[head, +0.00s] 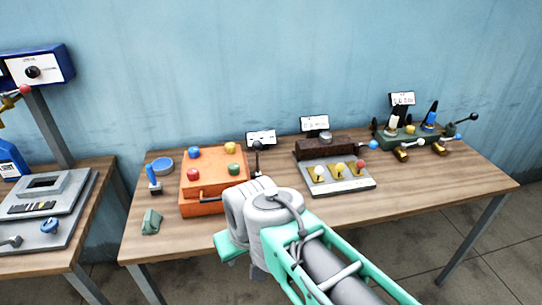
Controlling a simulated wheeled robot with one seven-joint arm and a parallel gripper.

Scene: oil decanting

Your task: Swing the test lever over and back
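I cannot tell which lever is the test lever. One upright lever with a black knob (257,146) stands just right of the orange box, and my arm's wrist hides the area below it. On the right, a green fixture (408,137) has a lever with a black knob (474,117) angled up to the right and a white-knobbed lever (417,145). A blue-knobbed handle (372,145) sticks out right of the dark brown block. My arm reaches in from the lower right, with its wrist in front of the table's front edge. My gripper's fingers do not show.
An orange box (213,196) with coloured knobs sits left of my wrist. A grey panel (345,185) with small yellow-plated levers sits to its right. A green block (151,221) and blue items lie at the left. The wooden table (430,190) is bare at front right.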

